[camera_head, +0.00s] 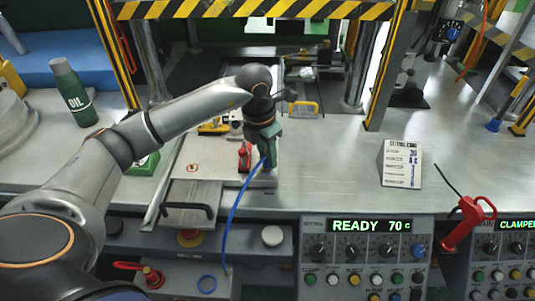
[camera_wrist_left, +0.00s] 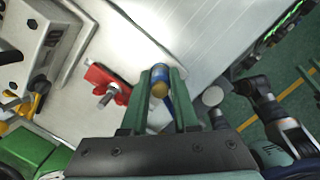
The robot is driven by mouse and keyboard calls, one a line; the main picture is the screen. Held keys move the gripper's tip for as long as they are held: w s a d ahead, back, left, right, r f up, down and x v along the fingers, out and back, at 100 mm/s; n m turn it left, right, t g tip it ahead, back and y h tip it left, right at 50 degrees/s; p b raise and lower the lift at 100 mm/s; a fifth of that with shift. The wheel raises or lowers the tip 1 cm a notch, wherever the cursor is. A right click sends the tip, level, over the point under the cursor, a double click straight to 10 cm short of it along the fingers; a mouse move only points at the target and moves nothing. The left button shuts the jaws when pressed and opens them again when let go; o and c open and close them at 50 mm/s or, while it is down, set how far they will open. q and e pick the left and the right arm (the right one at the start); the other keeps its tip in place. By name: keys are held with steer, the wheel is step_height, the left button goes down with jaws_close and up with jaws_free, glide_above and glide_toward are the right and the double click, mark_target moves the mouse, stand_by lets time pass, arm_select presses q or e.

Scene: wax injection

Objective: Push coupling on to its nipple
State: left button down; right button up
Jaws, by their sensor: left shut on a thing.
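My left gripper (camera_head: 269,163) points down over the front part of the metal bench. In the left wrist view its two green fingers (camera_wrist_left: 159,98) are shut on a small blue coupling (camera_wrist_left: 160,74) with a brass-coloured end. A blue hose (camera_head: 233,207) hangs from the gripper past the bench's front edge. A red block (camera_head: 244,156) stands on the bench just left of the gripper. In the left wrist view this red block (camera_wrist_left: 104,82) carries a metal stub (camera_wrist_left: 109,95), apart from the coupling. I cannot tell whether the stub is the nipple.
A green OIL bottle (camera_head: 74,92) stands at the left. A metal plate with a black handle (camera_head: 188,209) lies left of the gripper. Striped posts frame the press. Bench between gripper and card is clear.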

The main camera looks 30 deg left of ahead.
arm_select(q)
steer(key=shift+f, duration=0.25)
steer(key=c, duration=0.6)
jaws_free()
step_height(320, 180, up, 12)
steer(key=s, duration=0.2)
steer(key=shift+a+r, duration=0.2)
